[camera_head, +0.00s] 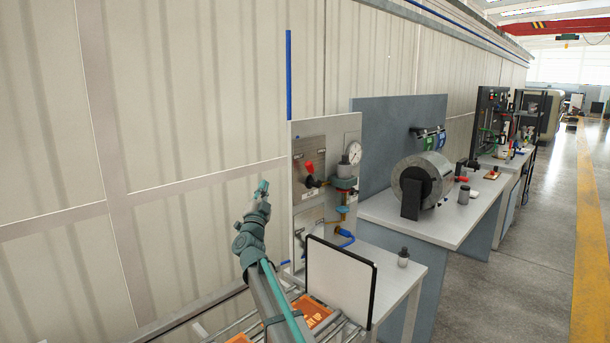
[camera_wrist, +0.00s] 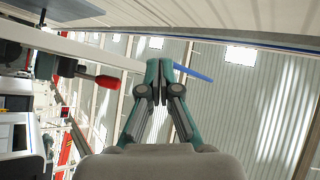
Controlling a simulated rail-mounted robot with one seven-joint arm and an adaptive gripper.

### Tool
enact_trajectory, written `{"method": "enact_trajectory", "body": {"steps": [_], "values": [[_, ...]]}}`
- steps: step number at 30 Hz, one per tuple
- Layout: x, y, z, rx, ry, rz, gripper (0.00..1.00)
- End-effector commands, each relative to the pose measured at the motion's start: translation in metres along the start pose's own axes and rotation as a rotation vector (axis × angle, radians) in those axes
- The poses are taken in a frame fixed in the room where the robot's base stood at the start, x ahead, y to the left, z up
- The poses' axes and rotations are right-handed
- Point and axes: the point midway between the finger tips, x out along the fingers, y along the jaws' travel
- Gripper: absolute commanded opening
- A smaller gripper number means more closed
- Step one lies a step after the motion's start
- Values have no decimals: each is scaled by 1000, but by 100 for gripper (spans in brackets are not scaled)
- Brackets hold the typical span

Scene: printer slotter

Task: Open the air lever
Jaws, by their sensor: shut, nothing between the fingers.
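A red-handled lever (camera_head: 309,167) sits on the upper part of the upright panel (camera_head: 298,225). In the wrist view a red handle (camera_wrist: 106,82) on a dark stem lies left of my fingertips, apart from them. My gripper (camera_head: 263,188) is left of the panel in the head view, raised near the wall, with clear space between it and the lever. In the wrist view my gripper (camera_wrist: 160,67) has its fingers together and holds nothing. A blue handle (camera_head: 346,238) shows lower on the panel. I cannot tell from its name which one is the air lever.
A round gauge (camera_head: 354,152) and brass fittings (camera_head: 342,184) stick out from the panel. A white board with a dark edge (camera_head: 338,280) stands in front of it. Orange bins (camera_head: 312,311) lie below my arm. The wall is close behind.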

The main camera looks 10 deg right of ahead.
Motion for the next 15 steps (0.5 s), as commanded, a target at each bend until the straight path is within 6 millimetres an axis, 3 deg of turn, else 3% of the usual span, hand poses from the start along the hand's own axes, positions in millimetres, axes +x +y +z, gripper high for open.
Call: {"method": "enact_trajectory", "body": {"steps": [6,10,15], "values": [[-39,51,-27,333,253,129,0],[-51,66,-34,417,330,155,0],[-45,71,-38,440,353,161,0]]}}
